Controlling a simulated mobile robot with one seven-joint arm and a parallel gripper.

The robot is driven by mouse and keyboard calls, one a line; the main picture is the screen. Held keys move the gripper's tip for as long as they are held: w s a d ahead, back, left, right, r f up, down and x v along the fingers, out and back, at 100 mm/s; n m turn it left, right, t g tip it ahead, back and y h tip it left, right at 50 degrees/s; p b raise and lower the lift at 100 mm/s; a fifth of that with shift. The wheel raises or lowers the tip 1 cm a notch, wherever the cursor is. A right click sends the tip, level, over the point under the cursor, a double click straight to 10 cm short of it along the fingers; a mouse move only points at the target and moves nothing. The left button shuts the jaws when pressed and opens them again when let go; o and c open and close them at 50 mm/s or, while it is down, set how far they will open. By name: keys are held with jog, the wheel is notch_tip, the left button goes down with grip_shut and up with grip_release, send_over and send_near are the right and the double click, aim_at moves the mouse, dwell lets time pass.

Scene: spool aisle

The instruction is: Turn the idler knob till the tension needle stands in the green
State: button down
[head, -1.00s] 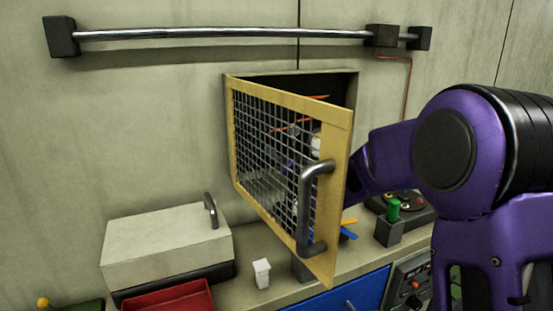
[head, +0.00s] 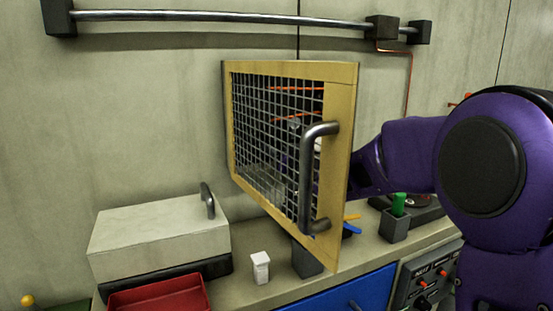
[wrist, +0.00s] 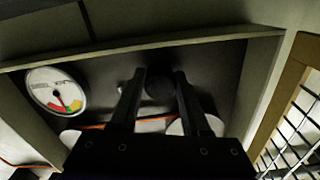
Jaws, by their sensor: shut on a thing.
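In the wrist view, my gripper (wrist: 159,76) is inside the wall recess, its two fingers closed on the dark round idler knob (wrist: 160,88). The fingers stand on either side of it. The round white tension gauge (wrist: 45,82) is at the left, with red, yellow and green marks along its lower part. A red needle appears low on the dial, but I cannot tell surely which band it stands in. In the head view, the open mesh door hides the knob and gauge, and my forearm reaches behind it.
The yellow-framed mesh door (head: 340,150) with its grey handle (head: 306,175) stands open beside my arm. A chrome rail (head: 220,17) runs above. Below, the counter holds a lidded box (head: 155,235), red tray (head: 160,296), small white container (head: 260,268) and green-topped item (head: 398,204).

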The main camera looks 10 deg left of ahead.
jog(key=shift+n, duration=0.6)
jog(key=shift+c, duration=1.9)
grip_release()
